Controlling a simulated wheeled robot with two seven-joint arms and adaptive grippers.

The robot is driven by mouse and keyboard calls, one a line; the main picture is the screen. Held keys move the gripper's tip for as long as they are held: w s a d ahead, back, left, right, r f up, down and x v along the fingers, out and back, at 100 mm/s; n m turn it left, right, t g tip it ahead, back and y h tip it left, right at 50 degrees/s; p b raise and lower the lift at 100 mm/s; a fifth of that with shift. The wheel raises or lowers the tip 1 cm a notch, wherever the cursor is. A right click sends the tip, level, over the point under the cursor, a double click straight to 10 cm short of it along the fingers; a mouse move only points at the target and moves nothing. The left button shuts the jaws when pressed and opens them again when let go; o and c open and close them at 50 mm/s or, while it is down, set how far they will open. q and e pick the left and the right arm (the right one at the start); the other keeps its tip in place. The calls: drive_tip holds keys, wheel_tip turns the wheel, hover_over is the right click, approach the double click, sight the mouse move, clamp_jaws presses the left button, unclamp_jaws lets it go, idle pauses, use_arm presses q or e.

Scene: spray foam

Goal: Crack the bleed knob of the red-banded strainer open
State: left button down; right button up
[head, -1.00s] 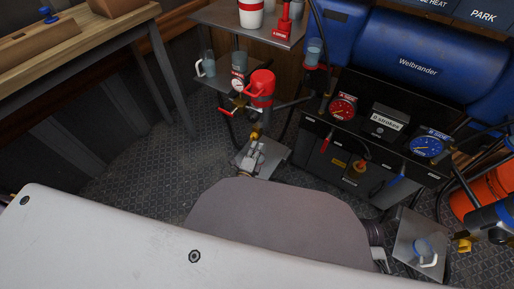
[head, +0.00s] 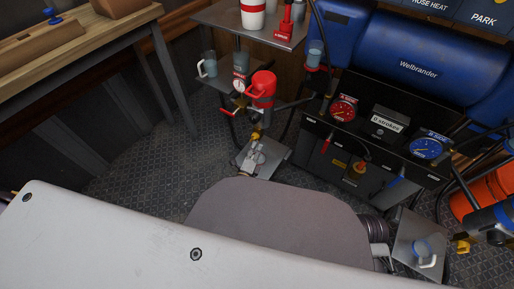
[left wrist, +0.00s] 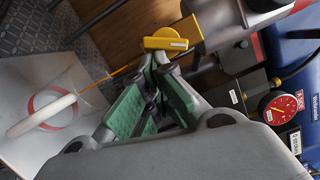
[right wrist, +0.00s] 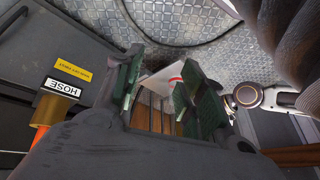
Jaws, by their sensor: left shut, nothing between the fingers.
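The red-banded strainer (head: 262,88) stands at the middle left in the head view, with its yellow bleed knob (head: 256,134) below. The left wrist view shows the knob (left wrist: 166,42) just beyond the fingertips, with the strainer's grey body (left wrist: 222,25) behind it. My left gripper (left wrist: 165,66) is shut and empty. Its tips are very close to the knob; I cannot tell whether they touch. My right gripper (right wrist: 165,88) is open and empty in the right wrist view.
A red gauge (head: 342,109) and a blue gauge (head: 427,148) sit on the black unit. A hose label (right wrist: 62,88) is near my right gripper.

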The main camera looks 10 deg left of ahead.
use_arm(q)
drive_tip(key=shift+w+a+f+m, duration=0.15)
drive_tip(key=shift+a+m, duration=0.1)
drive_tip(key=shift+m, duration=0.45)
drive_tip(key=m, duration=0.2)
drive_tip(key=m+h+b, duration=0.1)
drive_tip(key=m, duration=0.1)
drive_tip(key=a+m+t, duration=0.1)
drive_tip(key=m, duration=0.1)
drive_tip(key=shift+w+a+f+b, duration=0.1)
drive_tip(key=shift+w+f+b, duration=0.1)
drive_tip(key=shift+f+b, duration=0.2)
use_arm(e)
drive_tip(key=shift+t+y, duration=0.3)
drive_tip(key=f, duration=0.2)
drive_tip(key=a+f, duration=0.1)
drive_tip(key=f, duration=0.1)
drive_tip(key=shift+f, duration=0.1)
use_arm(q)
drive_tip(key=shift+r, duration=0.1)
use_arm(e)
drive_tip(key=shift+w, duration=0.1)
use_arm(q)
drive_tip(key=shift+f, duration=0.2)
